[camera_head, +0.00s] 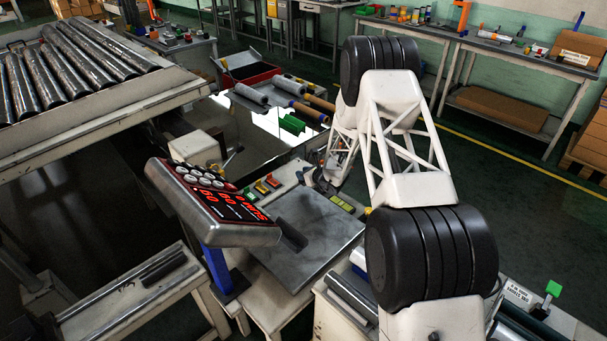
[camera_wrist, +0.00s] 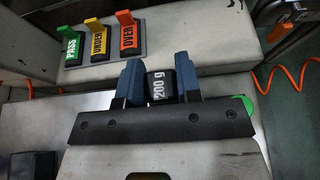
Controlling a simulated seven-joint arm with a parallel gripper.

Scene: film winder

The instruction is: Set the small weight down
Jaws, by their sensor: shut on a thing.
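The small weight (camera_wrist: 161,87) is a dark block marked "200 g" in the wrist view. My gripper (camera_wrist: 162,84) has its two blue-grey fingers closed on the weight's left and right sides. Only the labelled face and dark top of the weight show clearly. In the head view my gripper (camera_head: 318,182) is above the far side of the scale's flat metal plate (camera_head: 318,238), and the weight cannot be made out there. I cannot tell whether the weight touches a surface beneath it.
Green PASS (camera_wrist: 70,42), yellow UNDER (camera_wrist: 97,38) and orange OVER (camera_wrist: 129,32) levers stand beyond my gripper. A tilted display (camera_head: 215,205) with red digits on a blue post stands left of the plate.

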